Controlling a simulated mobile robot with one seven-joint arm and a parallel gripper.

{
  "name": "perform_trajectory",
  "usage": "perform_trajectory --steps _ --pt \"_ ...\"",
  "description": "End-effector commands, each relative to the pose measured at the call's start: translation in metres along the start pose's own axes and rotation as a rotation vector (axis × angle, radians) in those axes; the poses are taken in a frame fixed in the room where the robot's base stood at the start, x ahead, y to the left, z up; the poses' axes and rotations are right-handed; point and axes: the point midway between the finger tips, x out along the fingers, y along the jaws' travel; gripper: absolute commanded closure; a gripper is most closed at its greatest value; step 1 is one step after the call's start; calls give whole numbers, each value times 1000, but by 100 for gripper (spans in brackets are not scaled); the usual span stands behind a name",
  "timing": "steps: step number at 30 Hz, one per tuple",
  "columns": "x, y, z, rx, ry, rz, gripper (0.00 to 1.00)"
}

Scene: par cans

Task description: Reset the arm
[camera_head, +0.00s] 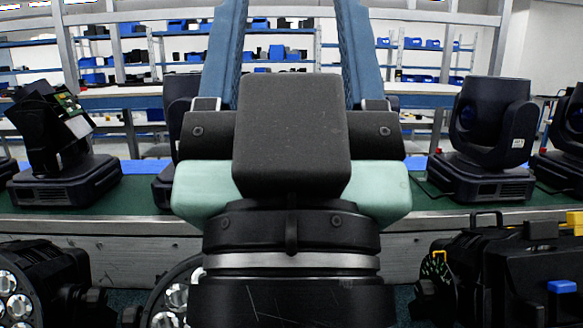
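My gripper (292,20) fills the middle of the head view, seen from behind and pointing away from me. Its two long blue fingers stand well apart and run up to the top edge of the picture, where their tips are cut off. Between the visible parts of the fingers I see only the background shelves, and nothing is held there. A black block in the middle hides part of the gripper's body. Whether a par can lies beyond the picture's top edge I cannot tell.
Black stage lights stand on a green-topped bench, one at left (62,150) and one at right (487,140). Lower front, a multi-lens light (40,285) is at left and black cases (510,270) at right. Another light is partly hidden behind my arm. Shelves stand behind.

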Motion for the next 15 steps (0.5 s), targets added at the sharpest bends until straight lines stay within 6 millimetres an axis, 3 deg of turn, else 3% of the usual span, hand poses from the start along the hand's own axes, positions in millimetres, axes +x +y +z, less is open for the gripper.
perform_trajectory --steps 1,6,15 --pt "21 0 -19 0 -1 0 36" --pt "59 0 -54 0 -2 -1 36" --pt "106 -1 -97 0 -4 -2 36"
